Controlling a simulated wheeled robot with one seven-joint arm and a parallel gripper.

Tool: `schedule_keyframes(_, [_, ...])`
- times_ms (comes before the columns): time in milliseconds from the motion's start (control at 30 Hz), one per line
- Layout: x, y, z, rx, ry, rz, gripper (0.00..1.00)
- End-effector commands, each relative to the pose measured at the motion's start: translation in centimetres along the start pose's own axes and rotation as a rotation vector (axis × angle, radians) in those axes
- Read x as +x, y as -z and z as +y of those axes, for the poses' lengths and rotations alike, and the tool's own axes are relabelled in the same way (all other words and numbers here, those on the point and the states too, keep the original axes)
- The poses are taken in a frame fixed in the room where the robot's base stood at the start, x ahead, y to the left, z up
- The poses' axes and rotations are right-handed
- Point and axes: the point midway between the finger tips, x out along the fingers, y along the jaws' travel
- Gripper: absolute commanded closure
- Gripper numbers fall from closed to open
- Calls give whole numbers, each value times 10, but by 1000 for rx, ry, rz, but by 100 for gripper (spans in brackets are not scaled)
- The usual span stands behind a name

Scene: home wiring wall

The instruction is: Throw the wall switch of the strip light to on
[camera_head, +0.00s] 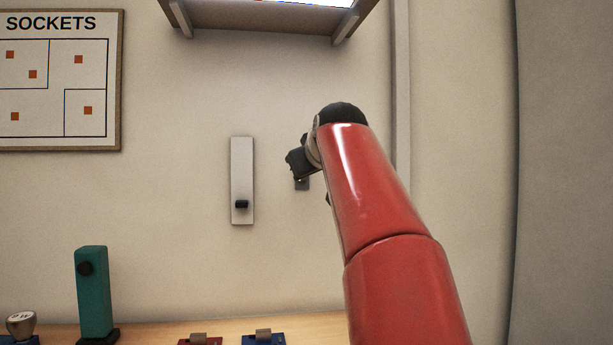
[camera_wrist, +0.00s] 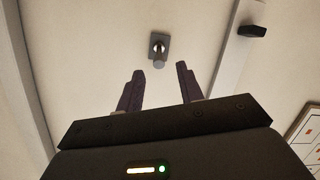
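A small grey wall switch with a short round lever (camera_wrist: 158,50) shows in the wrist view, just beyond my fingertips. In the head view its plate (camera_head: 302,185) is mostly hidden behind my gripper (camera_head: 297,163). My gripper (camera_wrist: 160,69) is open and empty in the wrist view; the lever lies between the lines of its two fingers, and I see no contact. A tall white wall plate with a black knob (camera_head: 241,204) near its lower end is to the left. It also shows in the wrist view (camera_wrist: 252,31). No label tells which one serves the strip light.
A shelf (camera_head: 260,18) with a bright panel juts from the wall above. A SOCKETS board (camera_head: 115,80) hangs at the left. On the wooden counter (camera_head: 140,335) stand a teal post (camera_head: 93,290), a knob-like item (camera_head: 21,324), and red (camera_head: 200,340) and blue (camera_head: 263,338) blocks.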

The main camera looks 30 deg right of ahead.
Motion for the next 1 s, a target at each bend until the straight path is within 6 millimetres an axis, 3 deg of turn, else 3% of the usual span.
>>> schedule_keyframes(133, [-22,-1,0,0,-1,0,63])
schedule_keyframes(300, [-31,-1,0,0,1,-2,63])
schedule_keyframes(1000, [-31,0,0,0,1,-2,63])
